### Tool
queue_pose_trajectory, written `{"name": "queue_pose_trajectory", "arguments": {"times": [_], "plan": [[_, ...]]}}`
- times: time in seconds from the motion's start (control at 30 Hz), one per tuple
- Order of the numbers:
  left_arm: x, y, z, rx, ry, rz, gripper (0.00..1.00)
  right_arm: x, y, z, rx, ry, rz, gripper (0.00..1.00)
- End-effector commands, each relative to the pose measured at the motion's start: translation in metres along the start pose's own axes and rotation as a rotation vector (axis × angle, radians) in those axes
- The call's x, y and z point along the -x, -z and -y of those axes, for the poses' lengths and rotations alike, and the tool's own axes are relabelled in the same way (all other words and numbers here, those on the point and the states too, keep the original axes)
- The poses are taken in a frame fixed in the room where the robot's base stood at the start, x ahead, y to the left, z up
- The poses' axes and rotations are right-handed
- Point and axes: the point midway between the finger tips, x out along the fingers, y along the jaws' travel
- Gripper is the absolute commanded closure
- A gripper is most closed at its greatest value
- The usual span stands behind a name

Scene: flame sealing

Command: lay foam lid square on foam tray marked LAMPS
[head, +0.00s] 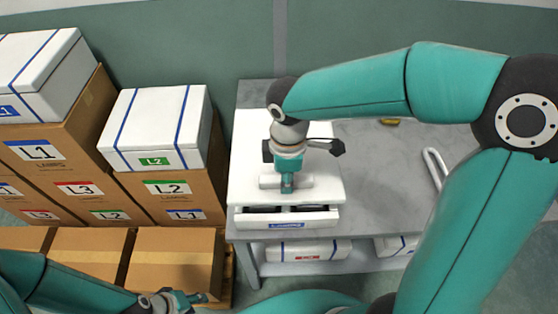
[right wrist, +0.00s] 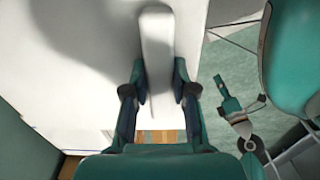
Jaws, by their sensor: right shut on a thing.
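The white foam lid (head: 256,137) lies over the white foam tray (head: 320,218) on the grey bench. My right gripper (head: 287,188) is shut on the lid's raised handle; the right wrist view shows the handle (right wrist: 156,50) between the fingers (right wrist: 157,92) and the lid's white top (right wrist: 70,60). A gap with dark contents shows between the lid's front edge and the tray's front wall. I cannot tell whether the lid touches the tray. The tray's blue front label is too small to read. My left gripper (head: 180,300) is low at the left, away from the lid; its jaws are unclear.
The grey bench (head: 385,160) is mostly clear right of the tray, with a white curved handle (head: 435,168) and a small yellow item (head: 389,121). White boxes (head: 300,250) sit on the shelf below. Cardboard cartons (head: 175,262) and blue-strapped white boxes (head: 158,118) are stacked at the left.

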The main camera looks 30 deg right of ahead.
Motion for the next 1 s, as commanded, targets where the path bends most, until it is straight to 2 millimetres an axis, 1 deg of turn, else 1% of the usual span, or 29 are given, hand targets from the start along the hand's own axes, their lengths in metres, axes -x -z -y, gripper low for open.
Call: {"name": "queue_pose_trajectory", "arguments": {"times": [0.27, 1.0], "plan": [[-0.009, -0.001, 0.003, 0.000, 0.000, 0.001, 0.60, -0.011, -0.004, 0.001, -0.006, 0.000, 0.000, 1.00], [-0.054, 0.000, 0.019, 0.000, 0.000, 0.000, 0.60, -0.068, -0.006, 0.000, -0.016, 0.000, 0.000, 1.00]]}}
